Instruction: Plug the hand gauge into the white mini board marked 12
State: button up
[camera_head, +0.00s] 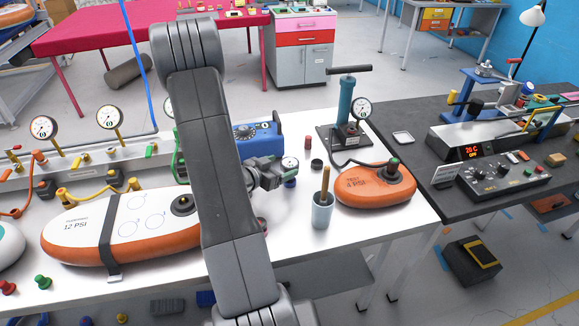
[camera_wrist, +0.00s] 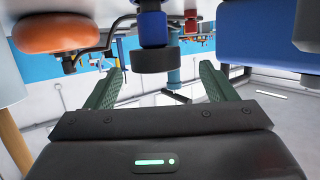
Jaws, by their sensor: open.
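The hand gauge (camera_head: 289,163) stands on the white bench, its round white dial up and a blue body below. In the wrist view, which looks upside down, the gauge (camera_wrist: 154,28) shows as a blue body with a black round part.
An orange mini board (camera_head: 372,188) with a hose to a hand pump (camera_head: 345,112) lies to the right. A grey cup (camera_head: 322,211) with a wooden stick stands in front of the gauge. A blue box (camera_head: 262,138) stands behind. Gauges and hoses line the bench's back left.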

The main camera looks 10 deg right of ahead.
aim_at(294, 163)
jog(key=shift+s+f+p+x, duration=0.15)
jog(key=shift+p+x, duration=0.25)
jog(key=shift+x, duration=1.2)
jog(key=shift+s+f+p+x, duration=0.15)
jog(key=shift+p+x, duration=0.25)
jog(key=shift+x, duration=1.15)
jog(key=shift+d, duration=0.1)
jog(key=c, duration=1.1)
jog(key=shift+c, duration=0.2)
